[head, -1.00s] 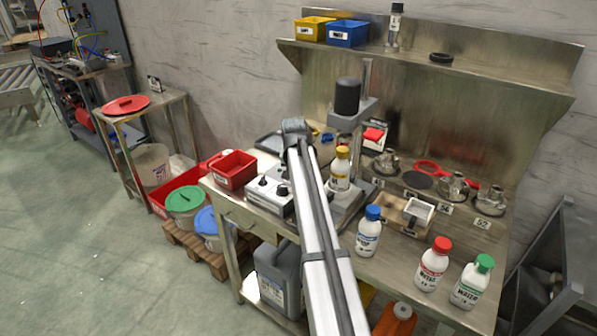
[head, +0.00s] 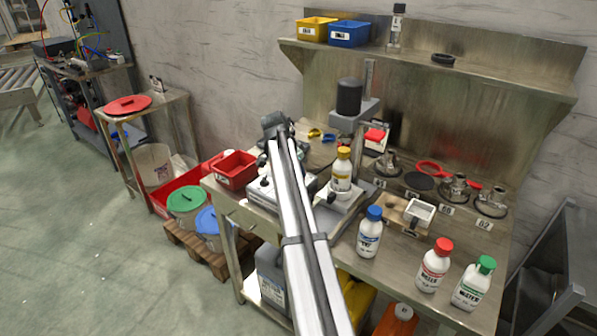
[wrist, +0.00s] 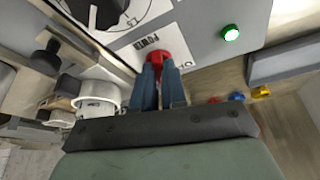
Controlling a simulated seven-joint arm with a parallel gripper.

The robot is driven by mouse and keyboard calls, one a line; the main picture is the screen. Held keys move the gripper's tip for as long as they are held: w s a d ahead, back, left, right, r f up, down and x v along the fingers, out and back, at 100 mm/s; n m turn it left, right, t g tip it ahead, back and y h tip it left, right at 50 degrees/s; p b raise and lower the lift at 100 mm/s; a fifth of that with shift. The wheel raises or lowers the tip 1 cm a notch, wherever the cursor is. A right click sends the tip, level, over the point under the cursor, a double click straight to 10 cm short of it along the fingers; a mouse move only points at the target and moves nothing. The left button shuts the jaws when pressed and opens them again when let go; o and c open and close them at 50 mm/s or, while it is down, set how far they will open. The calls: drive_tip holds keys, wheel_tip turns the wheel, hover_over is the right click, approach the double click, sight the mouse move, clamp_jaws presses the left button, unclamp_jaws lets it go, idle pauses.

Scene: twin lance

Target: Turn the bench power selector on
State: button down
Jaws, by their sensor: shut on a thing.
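The red power selector knob (wrist: 156,58) sits on a grey panel (wrist: 200,45) beside a white label (wrist: 150,35) reading POWER. My gripper (wrist: 158,68) is shut on the knob, with its two dark fingers on either side. The fingers hide part of the knob, and I cannot tell which way it points. A round lamp (wrist: 230,33) on the same panel shows bright green. In the head view my arm covers most of the control box (head: 262,192), and the knob and fingertips are hidden.
A black dial (wrist: 98,10) and a white pot (wrist: 98,98) are close to the fingers. In the head view a red bin (head: 236,172) stands left of the box. A yellow-capped bottle (head: 341,170) and a blue-capped bottle (head: 369,232) stand to the right.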

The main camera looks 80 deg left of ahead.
drive_tip(key=shift+a+m+h, duration=0.15)
drive_tip(key=shift+m+h, duration=0.25)
drive_tip(key=shift+m, duration=0.7)
drive_tip(key=c, duration=1.2)
unclamp_jaws()
drive_tip(key=v, duration=1.4)
drive_tip(key=shift+s+f, duration=0.15)
drive_tip(key=shift+s, duration=0.05)
